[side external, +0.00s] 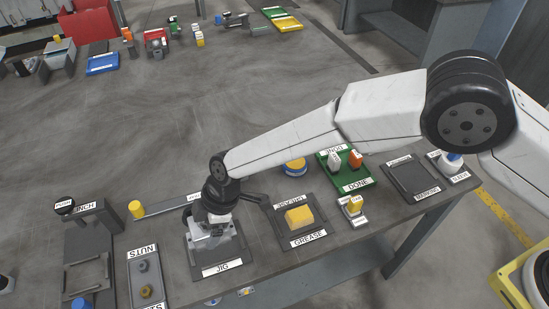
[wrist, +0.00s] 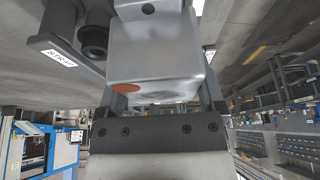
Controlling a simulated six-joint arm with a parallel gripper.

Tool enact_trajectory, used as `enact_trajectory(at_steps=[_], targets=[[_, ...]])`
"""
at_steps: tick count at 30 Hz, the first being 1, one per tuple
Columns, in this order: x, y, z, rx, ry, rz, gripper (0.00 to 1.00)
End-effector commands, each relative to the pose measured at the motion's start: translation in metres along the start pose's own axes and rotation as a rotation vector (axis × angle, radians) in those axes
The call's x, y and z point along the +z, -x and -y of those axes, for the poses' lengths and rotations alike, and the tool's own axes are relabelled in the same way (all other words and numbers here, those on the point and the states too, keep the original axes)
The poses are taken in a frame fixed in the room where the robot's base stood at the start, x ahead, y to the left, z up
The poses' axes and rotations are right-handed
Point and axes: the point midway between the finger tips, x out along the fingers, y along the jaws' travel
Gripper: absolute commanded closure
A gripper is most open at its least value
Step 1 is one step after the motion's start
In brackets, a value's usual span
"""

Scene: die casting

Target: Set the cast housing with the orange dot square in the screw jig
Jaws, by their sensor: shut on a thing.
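The grey cast housing (wrist: 165,55) fills the upper middle of the wrist view, with its orange dot (wrist: 127,87) facing the camera. My gripper (side external: 210,226) is shut on it, one finger on each side. In the side external view my gripper points down over the dark screw jig (side external: 196,269), which carries a JIG label at its front edge. Pale metal shows under my gripper there, within the jig's outline. My gripper and wrist hide part of it, so I cannot tell whether the housing rests square in the jig or just above it.
A lever or clamp arm (side external: 255,199) stands right of my gripper. The grease tray (side external: 309,240) with a yellow block lies to the right, the green DONE tray (side external: 361,184) behind it. The nuts tray (side external: 146,263) and the punch stand (side external: 92,235) are left.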

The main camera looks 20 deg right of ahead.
Motion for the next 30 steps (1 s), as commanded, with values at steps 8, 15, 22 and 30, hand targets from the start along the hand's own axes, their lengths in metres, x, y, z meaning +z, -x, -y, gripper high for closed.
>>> enact_trajectory(at_steps=[8, 15, 22, 30], targets=[[0.006, -0.016, 0.0, 0.001, -0.001, -0.002, 1.0], [0.012, -0.031, -0.001, 0.001, 0.001, -0.002, 1.0], [0.017, -0.043, -0.001, 0.002, 0.0, -0.002, 1.0], [0.02, -0.05, -0.001, 0.002, 0.0, -0.003, 1.0]])
